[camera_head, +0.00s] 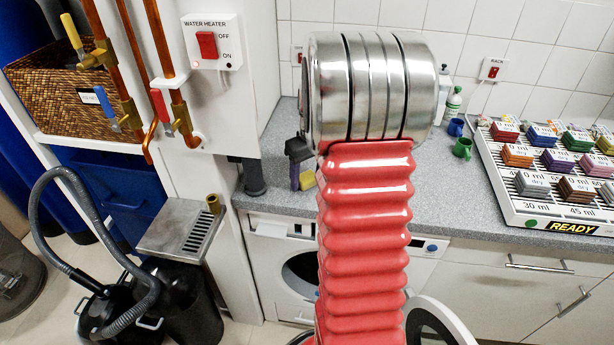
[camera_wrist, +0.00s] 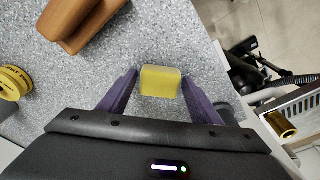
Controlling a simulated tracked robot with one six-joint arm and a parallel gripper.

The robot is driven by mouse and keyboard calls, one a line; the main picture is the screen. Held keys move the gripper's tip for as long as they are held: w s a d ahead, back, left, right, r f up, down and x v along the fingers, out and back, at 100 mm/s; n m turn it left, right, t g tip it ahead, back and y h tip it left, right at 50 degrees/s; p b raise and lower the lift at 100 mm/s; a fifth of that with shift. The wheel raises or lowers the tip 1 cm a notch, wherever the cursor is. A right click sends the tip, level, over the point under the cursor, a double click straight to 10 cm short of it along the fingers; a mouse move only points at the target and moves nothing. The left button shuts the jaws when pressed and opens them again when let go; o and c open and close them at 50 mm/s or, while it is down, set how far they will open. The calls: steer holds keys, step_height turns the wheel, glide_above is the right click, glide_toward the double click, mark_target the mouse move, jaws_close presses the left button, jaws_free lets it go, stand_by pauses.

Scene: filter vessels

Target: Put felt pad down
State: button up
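A small yellow block, apparently the felt pad (camera_wrist: 160,82), sits between the purple fingertips of my gripper (camera_wrist: 161,77) in the wrist view. The fingertips meet its two sides. Grey speckled counter (camera_wrist: 215,50) shows around the pad. I cannot tell whether the pad touches the counter or is held just above it. My arm hides part of the counter behind it.
In the wrist view, a brown object (camera_wrist: 82,20) and a yellow spool-like object (camera_wrist: 12,82) lie on the left. A rack (camera_head: 545,205) of coloured stacks reading READY stands right. Blue (camera_head: 456,127) and green (camera_head: 463,148) cups stand beside it. A brass pipe (camera_wrist: 280,123) rises beyond the counter.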

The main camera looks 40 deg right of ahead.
steer(key=shift+o, duration=0.6)
steer(key=shift+r, duration=0.5)
step_height(320, 180, up, 11)
steer(key=s, duration=0.1)
steer(key=shift+s, duration=0.25)
steer(key=shift+w+r, duration=0.1)
